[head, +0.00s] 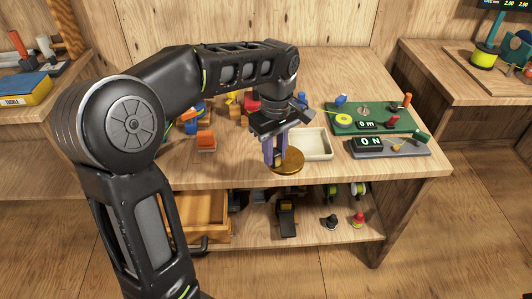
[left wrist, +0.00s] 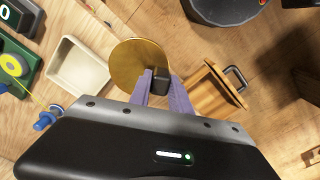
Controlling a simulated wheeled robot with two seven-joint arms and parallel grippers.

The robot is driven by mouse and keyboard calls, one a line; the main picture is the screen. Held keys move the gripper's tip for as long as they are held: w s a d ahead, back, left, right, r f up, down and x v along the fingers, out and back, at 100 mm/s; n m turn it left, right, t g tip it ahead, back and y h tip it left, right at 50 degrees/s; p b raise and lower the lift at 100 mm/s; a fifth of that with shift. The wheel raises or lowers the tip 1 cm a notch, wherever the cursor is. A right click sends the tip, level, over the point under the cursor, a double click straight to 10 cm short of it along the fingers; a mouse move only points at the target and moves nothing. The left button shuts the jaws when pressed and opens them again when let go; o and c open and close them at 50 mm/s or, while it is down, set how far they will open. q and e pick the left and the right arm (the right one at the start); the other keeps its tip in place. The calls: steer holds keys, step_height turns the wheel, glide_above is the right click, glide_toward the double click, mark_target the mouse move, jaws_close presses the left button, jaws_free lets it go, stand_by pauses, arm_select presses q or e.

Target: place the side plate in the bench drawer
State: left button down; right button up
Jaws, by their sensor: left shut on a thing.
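The side plate is a round brass-gold disc (head: 290,162) near the front edge of the bench top; it also shows in the left wrist view (left wrist: 133,62). My left gripper (head: 275,155), with purple fingers, points down at the plate's left side. It is shut on the plate at a small dark block (left wrist: 160,82) between the fingertips. I cannot tell whether the plate touches the bench or is just above it. The bench drawer (head: 207,212) is pulled open below the bench top, left of the plate; its handle (left wrist: 237,77) shows in the left wrist view. My right gripper is not in view.
A cream tray (head: 316,145) is just right of the plate. A green board (head: 372,118) and a grey display unit (head: 390,148) stand further right. An orange block (head: 206,141) and several coloured parts lie left and behind. A lower shelf (head: 300,232) holds several small items.

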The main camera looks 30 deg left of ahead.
mark_target(299, 161)
arm_select(q)
steer(key=w+d+f+m, duration=0.1)
steer(key=m, duration=0.2)
steer(key=w+d+f+m, duration=0.1)
steer(key=w+d+m, duration=0.1)
steer(key=m, duration=0.1)
steer(key=w+d+f+m, duration=0.1)
steer(key=m, duration=0.1)
steer(key=shift+w+d+f+m, duration=0.2)
steer(key=shift+d+f+m, duration=0.1)
steer(key=shift+m, duration=0.1)
steer(key=w+d+f+m, duration=0.2)
steer(key=d+f+m, duration=0.3)
steer(key=d, duration=0.1)
steer(key=shift+d, duration=0.1)
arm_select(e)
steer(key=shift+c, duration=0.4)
